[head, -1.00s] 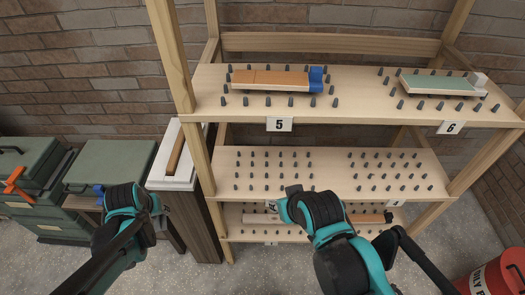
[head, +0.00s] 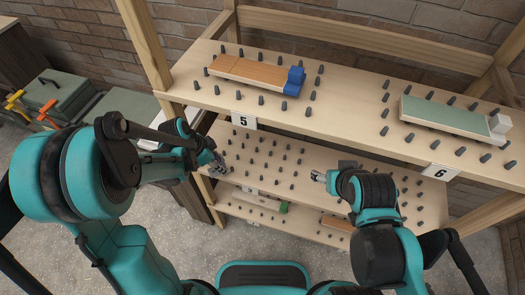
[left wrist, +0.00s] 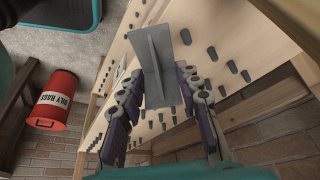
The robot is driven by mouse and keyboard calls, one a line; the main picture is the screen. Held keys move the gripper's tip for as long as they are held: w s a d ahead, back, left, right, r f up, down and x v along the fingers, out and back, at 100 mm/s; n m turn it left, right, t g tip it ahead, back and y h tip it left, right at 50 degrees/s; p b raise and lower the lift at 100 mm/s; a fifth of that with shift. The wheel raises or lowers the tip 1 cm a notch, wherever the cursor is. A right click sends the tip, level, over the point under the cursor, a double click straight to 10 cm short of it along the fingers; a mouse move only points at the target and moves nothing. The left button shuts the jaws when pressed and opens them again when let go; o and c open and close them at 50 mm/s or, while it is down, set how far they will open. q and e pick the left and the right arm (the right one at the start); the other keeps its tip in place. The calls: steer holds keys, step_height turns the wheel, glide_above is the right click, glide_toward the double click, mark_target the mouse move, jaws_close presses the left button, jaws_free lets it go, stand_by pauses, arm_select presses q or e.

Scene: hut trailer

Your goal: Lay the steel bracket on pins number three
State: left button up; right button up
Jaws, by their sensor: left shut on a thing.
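The steel bracket (left wrist: 158,65) is a grey plate with a raised rib, held between the fingers of my left gripper (left wrist: 160,90) in the left wrist view. Pegs show behind it there. In the head view my left gripper (head: 216,166) is at the left end of the middle shelf, over its edge pins; the bracket is hard to make out there. The middle shelf's left pin group (head: 265,152) is bare, and I cannot read its number. My right gripper (head: 322,177) is in front of the middle shelf's right part; its fingers are too small to judge.
The top shelf (head: 345,120) holds an orange-brown block with a blue end (head: 255,74) at label 5 and a green one (head: 450,117) at label 6. The lower shelf carries parts (head: 262,198). A wooden post (head: 148,45) stands left. A red bin (left wrist: 52,100) shows in the left wrist view.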

arm_select(q)
steer(key=b, duration=0.2)
glide_toward(269, 152)
steer(key=f, duration=0.1)
steer(key=a+f, duration=0.1)
steer(key=s+f, duration=0.1)
steer(key=f, duration=0.1)
steer(key=shift+a, duration=0.3)
steer(key=d, duration=0.1)
steer(key=w+d+b, duration=0.1)
steer(key=d, duration=0.1)
steer(key=shift+w+d+f, duration=0.1)
steer(key=shift+w+d, duration=0.25)
steer(key=shift+w, duration=0.05)
steer(key=shift+f+b, duration=0.7)
steer(key=shift+b, duration=0.05)
steer(key=shift+f, duration=0.2)
steer(key=o, duration=1.3)
steer(key=shift+c, duration=0.2)
steer(key=shift+r, duration=0.1)
steer(key=shift+r, duration=0.1)
